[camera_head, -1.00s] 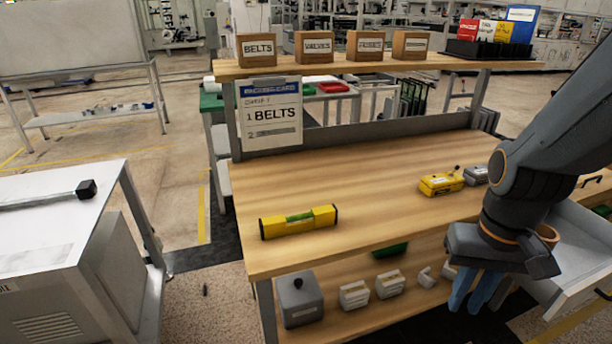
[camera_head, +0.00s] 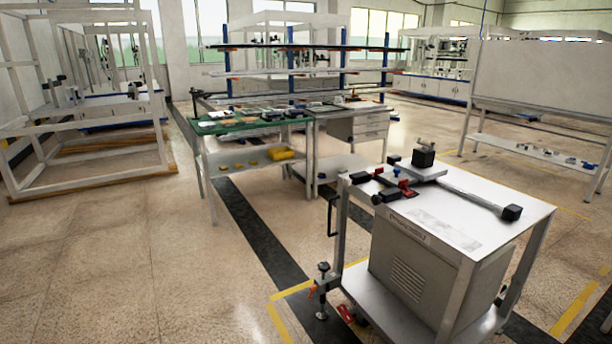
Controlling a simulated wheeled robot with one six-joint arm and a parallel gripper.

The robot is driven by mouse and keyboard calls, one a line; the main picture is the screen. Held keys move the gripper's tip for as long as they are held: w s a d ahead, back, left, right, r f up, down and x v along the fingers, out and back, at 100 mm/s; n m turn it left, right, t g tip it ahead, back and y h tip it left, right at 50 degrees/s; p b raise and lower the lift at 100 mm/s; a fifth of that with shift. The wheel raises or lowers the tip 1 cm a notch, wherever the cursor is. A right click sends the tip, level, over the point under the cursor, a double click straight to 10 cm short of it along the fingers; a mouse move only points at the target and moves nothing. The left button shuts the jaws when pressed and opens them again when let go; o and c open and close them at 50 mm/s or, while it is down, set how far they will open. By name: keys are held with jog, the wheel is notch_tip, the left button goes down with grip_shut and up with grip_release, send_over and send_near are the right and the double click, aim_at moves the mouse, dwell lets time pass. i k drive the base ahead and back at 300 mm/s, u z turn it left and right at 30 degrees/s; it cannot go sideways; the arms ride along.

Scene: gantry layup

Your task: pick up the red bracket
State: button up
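Small red parts show on the white-topped cart (camera_head: 455,190). One red piece (camera_head: 406,188) lies among dark clamp-like parts near the cart's left side. A smaller red spot (camera_head: 379,170) shows just behind it. Another red piece (camera_head: 345,313) is low down at the cart's front left corner, on or by the lower shelf. I cannot tell which of these, if any, is the red bracket. My gripper is not in view.
A dark block (camera_head: 424,157) and a bar with a dark end (camera_head: 511,212) lie on the cart. A dark clamp (camera_head: 322,290) stands at its lower left. A green-topped bench (camera_head: 240,127) stands behind. The floor at left (camera_head: 110,270) is clear.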

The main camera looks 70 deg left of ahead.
aim_at(377, 171)
jog(key=u, duration=2.45)
jog(key=i, duration=0.65)
jog(key=u, duration=0.7)
jog(key=i, duration=1.3)
jog(key=z, duration=0.55)
jog(key=i, duration=0.95)
jog(key=z, duration=1)
jog(key=i, duration=0.3)
jog(key=z, duration=0.25)
